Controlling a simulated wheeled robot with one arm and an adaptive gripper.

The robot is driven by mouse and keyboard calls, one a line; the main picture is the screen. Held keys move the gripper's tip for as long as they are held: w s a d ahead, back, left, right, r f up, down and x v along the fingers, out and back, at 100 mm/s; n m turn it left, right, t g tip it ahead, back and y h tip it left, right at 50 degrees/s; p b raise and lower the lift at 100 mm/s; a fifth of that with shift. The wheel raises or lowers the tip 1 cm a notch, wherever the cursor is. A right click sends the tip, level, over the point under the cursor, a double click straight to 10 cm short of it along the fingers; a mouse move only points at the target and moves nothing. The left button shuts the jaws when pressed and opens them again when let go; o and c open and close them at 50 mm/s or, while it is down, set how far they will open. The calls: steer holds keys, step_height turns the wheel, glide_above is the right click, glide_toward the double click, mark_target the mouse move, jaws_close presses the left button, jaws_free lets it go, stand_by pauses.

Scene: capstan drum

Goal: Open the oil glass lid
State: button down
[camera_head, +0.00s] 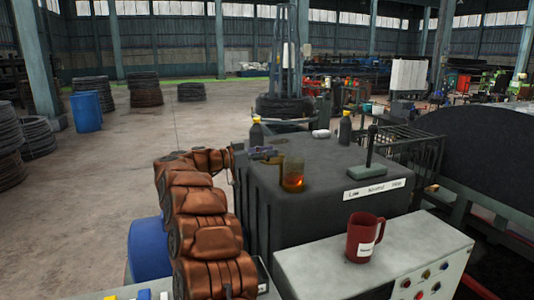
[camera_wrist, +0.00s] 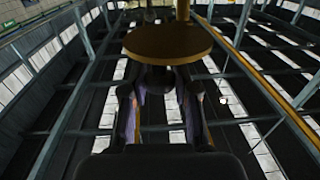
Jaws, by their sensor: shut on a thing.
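The oil glass (camera_head: 292,174), a clear cylinder with glowing amber oil low inside, stands upright on the dark machine housing. My gripper (camera_head: 271,155) is just left of the glass's top rim. In the wrist view, my gripper's two fingers (camera_wrist: 162,108) are shut on a dark knob-like part below a round brown disc (camera_wrist: 168,42), which looks like the oil glass lid. In the head view the lid is too small to make out clearly, and I cannot tell how far it is raised from the rim.
A dark bottle (camera_head: 256,132) stands behind my gripper, and another bottle (camera_head: 345,128) stands at the housing's back edge. A lever (camera_head: 369,165) rises at the right of the housing (camera_head: 330,205). A red mug (camera_head: 362,238) stands on the control box (camera_head: 310,262) in front.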

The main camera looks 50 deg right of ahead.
steer(key=shift+r, duration=0.15)
steer(key=c, duration=0.9)
jaws_free()
steer(key=v, duration=1.2)
